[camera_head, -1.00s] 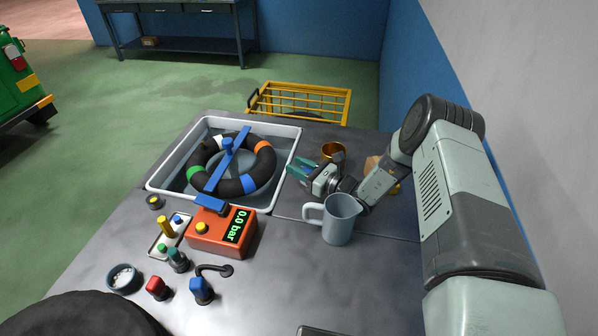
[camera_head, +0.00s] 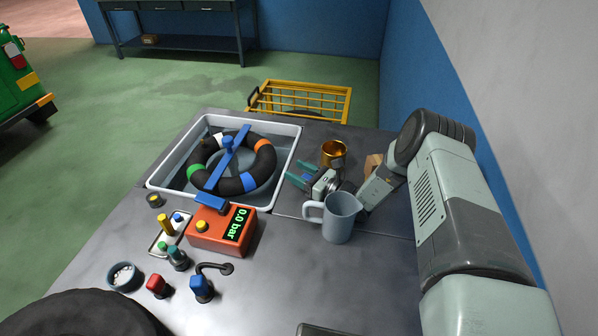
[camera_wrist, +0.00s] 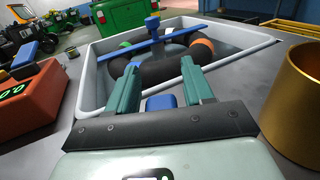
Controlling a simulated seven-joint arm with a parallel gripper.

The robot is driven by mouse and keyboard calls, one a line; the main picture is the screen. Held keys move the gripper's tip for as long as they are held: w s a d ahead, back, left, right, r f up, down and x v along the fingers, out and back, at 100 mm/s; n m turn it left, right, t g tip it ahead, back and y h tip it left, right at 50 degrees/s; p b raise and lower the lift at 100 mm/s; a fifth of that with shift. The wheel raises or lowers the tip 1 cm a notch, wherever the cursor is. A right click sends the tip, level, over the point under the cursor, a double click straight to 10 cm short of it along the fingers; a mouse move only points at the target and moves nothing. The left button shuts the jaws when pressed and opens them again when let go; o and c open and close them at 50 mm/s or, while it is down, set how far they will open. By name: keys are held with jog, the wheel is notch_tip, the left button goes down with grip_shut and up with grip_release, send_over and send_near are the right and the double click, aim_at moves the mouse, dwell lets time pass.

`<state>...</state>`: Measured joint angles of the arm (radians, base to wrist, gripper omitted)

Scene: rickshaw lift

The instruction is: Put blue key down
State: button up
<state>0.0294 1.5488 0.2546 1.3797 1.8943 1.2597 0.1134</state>
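My gripper (camera_head: 304,176) is low over the table, just right of the grey tray and behind the mug. Its teal fingers are spread. A small blue block, which I take to be the blue key (camera_wrist: 160,102), lies between the fingertips in the wrist view, with a gap on each side. In the head view the blue key (camera_head: 309,181) is small and partly hidden by the gripper. It seems to rest on the table, though its underside is hidden.
A grey mug (camera_head: 341,218) stands close in front of the gripper, and a brass cup (camera_head: 333,152) close behind it. The grey tray (camera_head: 170,188) holds a tyre (camera_head: 262,160) with a blue bar across it. An orange gauge box (camera_head: 222,232) stands left.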

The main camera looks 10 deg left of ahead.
aim_at(308, 177)
jog(key=shift+o, duration=0.3)
jog(key=shift+r, duration=0.1)
jog(key=shift+r, duration=0.25)
jog(key=d, duration=0.1)
jog(key=s+d+r, duration=0.1)
jog(key=d, duration=0.1)
jog(key=shift+r, duration=0.3)
notch_tip(308, 177, up, 5)
jog(key=shift+s+a+r, duration=0.1)
jog(key=shift+r, duration=0.65)
jog(key=s+d+r+n+g+h, duration=0.1)
jog(key=s+r+n+g+h, duration=0.25)
jog(key=s+r+n, duration=0.5)
jog(key=s+d+r+n+g+h, duration=0.2)
jog(key=s+r+n+g, duration=0.35)
jog(key=r, duration=0.65)
jog(key=s+d+r+n+t+h, duration=0.4)
jog(key=s+d+r+h, duration=0.1)
jog(key=s+d, duration=0.5)
jog(key=s+d+r+n+t+h, duration=0.3)
jog(key=s+d+r+h, duration=0.3)
jog(key=s+d, duration=0.4)
jog(key=shift+r+n+t, duration=0.4)
jog(key=shift+r+n, duration=0.4)
jog(key=shift+n, duration=0.1)
